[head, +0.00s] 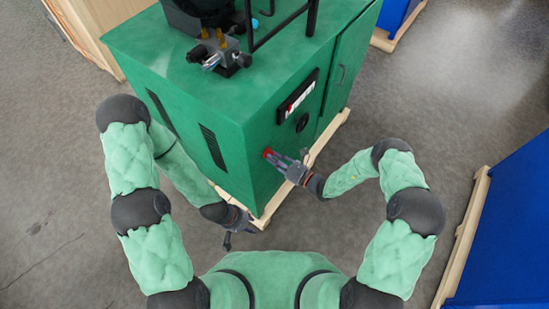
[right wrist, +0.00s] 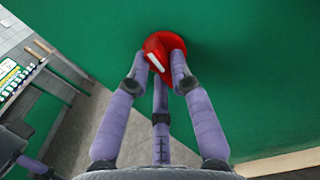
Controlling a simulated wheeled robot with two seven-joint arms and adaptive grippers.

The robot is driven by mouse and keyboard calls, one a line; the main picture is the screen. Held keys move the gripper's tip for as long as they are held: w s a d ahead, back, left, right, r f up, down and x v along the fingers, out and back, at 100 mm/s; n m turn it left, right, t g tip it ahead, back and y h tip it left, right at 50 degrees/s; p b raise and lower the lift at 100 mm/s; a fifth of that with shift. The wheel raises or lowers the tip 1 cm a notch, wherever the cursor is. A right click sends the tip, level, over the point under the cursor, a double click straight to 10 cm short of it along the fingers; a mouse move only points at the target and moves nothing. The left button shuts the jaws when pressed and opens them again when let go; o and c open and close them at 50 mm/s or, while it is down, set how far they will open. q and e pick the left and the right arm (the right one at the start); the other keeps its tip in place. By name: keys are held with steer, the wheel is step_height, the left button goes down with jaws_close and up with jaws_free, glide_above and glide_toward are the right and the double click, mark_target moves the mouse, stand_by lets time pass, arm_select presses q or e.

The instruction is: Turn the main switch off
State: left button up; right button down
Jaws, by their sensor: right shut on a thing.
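The main switch (head: 267,153) is a red knob low on the front face of the green machine (head: 262,125). In the right wrist view the red switch (right wrist: 167,48) shows a white pointer bar lying diagonally in the picture. My right gripper (head: 274,157) is shut on the knob. In the right wrist view its fingers (right wrist: 158,75) sit on both sides of the knob, with a third finger below, hiding part of it. My left gripper (head: 228,241) hangs empty near the machine's lower front corner; its opening is too small to tell.
A black round knob (head: 302,122) and a dark panel (head: 298,97) are above the switch. The machine stands on a wooden pallet (head: 330,136). A blue cabinet (head: 508,230) on a pallet stands at right. Grey floor (head: 440,120) between them is clear.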

stand_by(0.3)
steer(key=c, duration=1.1)
jaws_free()
steer(key=v, duration=1.2)
